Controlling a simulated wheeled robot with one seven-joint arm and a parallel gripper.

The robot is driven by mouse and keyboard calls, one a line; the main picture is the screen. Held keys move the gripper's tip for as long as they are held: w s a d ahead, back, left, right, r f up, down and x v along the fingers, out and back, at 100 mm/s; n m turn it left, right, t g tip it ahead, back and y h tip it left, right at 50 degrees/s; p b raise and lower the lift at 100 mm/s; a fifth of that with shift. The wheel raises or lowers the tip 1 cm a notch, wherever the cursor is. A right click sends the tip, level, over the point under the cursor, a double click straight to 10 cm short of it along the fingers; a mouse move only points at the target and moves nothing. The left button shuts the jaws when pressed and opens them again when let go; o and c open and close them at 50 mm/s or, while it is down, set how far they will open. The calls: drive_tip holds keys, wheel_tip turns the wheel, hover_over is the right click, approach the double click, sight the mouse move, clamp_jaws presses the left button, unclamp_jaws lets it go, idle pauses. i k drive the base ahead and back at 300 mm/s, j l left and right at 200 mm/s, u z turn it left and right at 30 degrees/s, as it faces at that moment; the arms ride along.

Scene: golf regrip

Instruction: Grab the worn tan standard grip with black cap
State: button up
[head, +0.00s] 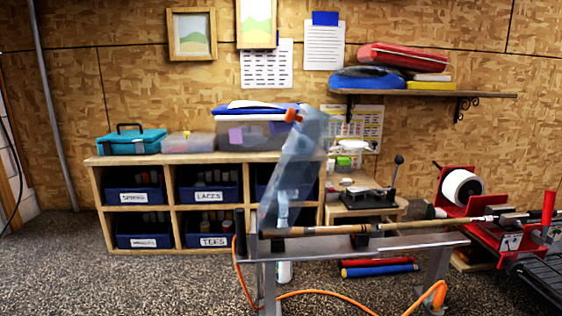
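A tan grip (325,230) lies level along the top of a grey metal stand, in line with a thin club shaft (425,224) that runs right to a red machine. A dark fitting (360,237) sits around or against its right part. The left end of the grip is close to a see-through bluish tilted object (296,165) with an orange top, so I cannot make out a black cap there. A dark upright piece (240,228) stands at the left end of the stand. My gripper is not in view.
The metal stand (410,241) has an orange hose looping on the floor below. A red machine (475,205) with a white roll stands right. A wooden cubby shelf (170,160) with labelled blue bins is behind. Carpet (100,285) at the front left is clear.

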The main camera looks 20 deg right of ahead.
sight(295, 233)
drive_tip(key=i+j, duration=0.25)
drive_tip(key=i, duration=0.3)
drive_tip(key=i+j+z, duration=0.1)
drive_tip(key=z, duration=1.45)
drive_tip(key=i+j, duration=0.1)
